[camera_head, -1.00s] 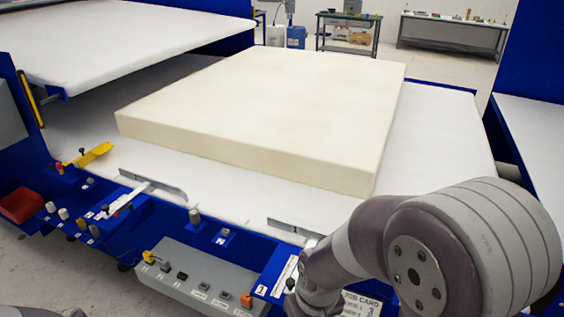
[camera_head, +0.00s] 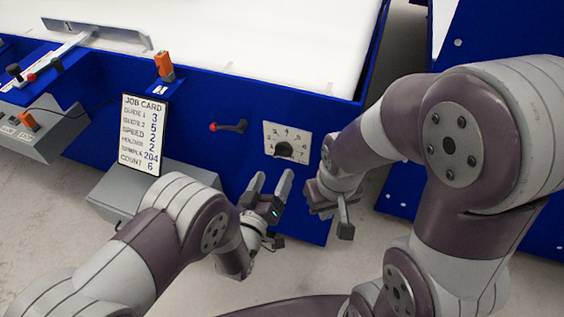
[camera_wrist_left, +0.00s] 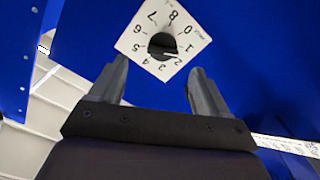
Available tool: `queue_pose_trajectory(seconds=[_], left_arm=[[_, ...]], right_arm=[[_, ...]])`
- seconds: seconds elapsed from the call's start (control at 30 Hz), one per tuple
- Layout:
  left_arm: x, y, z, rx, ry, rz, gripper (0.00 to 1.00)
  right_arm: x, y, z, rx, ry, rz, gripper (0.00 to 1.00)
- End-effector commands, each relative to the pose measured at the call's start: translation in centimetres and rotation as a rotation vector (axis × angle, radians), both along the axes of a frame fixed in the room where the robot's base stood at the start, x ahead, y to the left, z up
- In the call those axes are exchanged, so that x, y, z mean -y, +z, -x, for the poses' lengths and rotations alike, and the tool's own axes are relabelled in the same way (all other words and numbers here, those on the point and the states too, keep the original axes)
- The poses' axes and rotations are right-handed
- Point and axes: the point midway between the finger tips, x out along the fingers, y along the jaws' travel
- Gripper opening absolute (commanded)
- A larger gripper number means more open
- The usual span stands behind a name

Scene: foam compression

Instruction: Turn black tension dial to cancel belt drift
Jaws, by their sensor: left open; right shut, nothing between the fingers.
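The black tension dial (camera_head: 284,149) sits on a white numbered plate (camera_head: 301,138) on the blue front panel. In the left wrist view the dial (camera_wrist_left: 162,46) shows ahead of the fingers, its plate reading around from 0 to 8. My left gripper (camera_head: 271,184) is open and empty, just below the dial in the head view and apart from it. Its two fingers (camera_wrist_left: 165,80) point toward the plate, the dial between their lines. My right gripper (camera_head: 345,226) is shut and empty, right of and below the dial, pointing down.
A red-tipped lever (camera_head: 230,126) is on the panel left of the plate. A job card (camera_head: 143,134) stands further left, with an orange part (camera_head: 164,66) above it. A grey box (camera_head: 118,192) lies below the card. White belt surface (camera_head: 270,35) spans the top.

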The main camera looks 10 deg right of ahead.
Motion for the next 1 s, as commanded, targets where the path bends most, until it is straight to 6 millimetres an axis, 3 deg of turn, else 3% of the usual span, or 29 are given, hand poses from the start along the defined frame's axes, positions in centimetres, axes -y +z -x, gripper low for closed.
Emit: queue_pose_trajectory(seconds=[0.1,0.3,0.7,0.9,1.0], left_arm=[[1.7,-0.5,-2.7,0.001,0.002,0.001,0.77],[4.0,-0.3,-6.0,0.0,0.001,-0.003,0.77],[4.8,0.0,-7.2,-0.002,0.002,-0.003,0.77],[4.8,-0.1,-7.2,-0.002,0.001,-0.004,0.2],[4.8,-0.1,-7.2,-0.002,0.001,-0.005,0.2]], right_arm=[[0.0,-1.4,0.0,-0.001,0.0,0.0,0.0],[0.0,-2.5,0.0,-0.001,0.0,0.0,0.0],[0.0,-2.7,0.0,-0.001,0.0,0.0,0.0],[0.0,-2.7,0.0,-0.001,0.0,0.0,0.0],[0.0,-2.7,0.0,-0.001,0.0,0.0,0.0]])
